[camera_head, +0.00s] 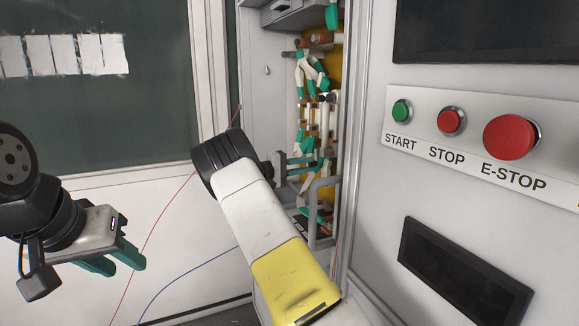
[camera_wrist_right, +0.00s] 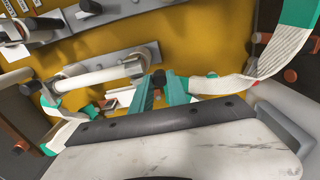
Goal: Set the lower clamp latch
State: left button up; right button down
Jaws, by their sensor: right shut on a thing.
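My right gripper (camera_wrist_right: 162,92) reaches into the open cabinet bay, its teal fingers close together around a small dark piece (camera_wrist_right: 158,77), which I take to be the lower clamp latch's handle; most of it is hidden. In the head view the right gripper (camera_head: 312,165) is in the lower part of the bay, partly hidden by my wrist. White clamp parts with teal ends (camera_wrist_right: 222,84) are beside the fingers on the right. A white fuse-like tube (camera_wrist_right: 95,77) lies to their left. My left gripper (camera_head: 118,262) hangs empty at the left, its teal fingers apart.
A grey tubular handle (camera_head: 322,205) stands close beside the right gripper. The cabinet panel on the right carries a green START button (camera_head: 401,111), a red STOP button (camera_head: 451,121) and a red E-STOP button (camera_head: 510,137). Floor-side space between my arms is free.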

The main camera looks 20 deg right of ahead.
jog(key=c, duration=1.3)
grip_release()
jog(key=a, duration=0.5)
jog(key=s+a, duration=0.1)
jog(key=a, duration=0.2)
